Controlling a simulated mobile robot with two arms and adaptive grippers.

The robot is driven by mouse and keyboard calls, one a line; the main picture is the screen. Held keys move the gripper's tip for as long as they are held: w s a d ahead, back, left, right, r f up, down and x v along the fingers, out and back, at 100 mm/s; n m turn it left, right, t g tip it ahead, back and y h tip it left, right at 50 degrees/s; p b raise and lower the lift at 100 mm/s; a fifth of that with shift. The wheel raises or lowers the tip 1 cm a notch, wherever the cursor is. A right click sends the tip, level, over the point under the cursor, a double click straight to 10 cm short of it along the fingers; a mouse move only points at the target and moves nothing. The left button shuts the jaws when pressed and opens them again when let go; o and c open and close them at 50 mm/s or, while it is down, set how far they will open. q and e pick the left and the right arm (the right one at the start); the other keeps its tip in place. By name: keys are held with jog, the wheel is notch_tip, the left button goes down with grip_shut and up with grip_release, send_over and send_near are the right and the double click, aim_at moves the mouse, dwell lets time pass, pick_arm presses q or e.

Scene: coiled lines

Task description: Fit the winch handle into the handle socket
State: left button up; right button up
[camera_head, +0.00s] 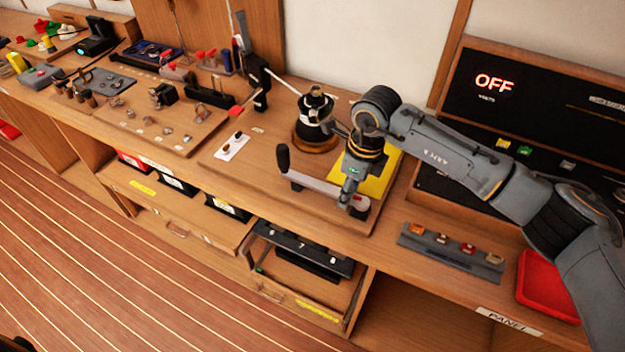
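My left gripper is out of view.
A yellow pad (381,178) lies behind my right gripper. A black panel reading OFF (494,82) stands at the right. A grey strip with small blocks (452,256) and a red tray (546,288) lie in front. A black lever fitting (258,85) stands left of the winch.

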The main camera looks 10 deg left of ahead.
grip_shut()
jog(key=shift+r, duration=0.45)
jog(key=shift+r+p, duration=0.7)
jog(key=shift+r, duration=1.5)
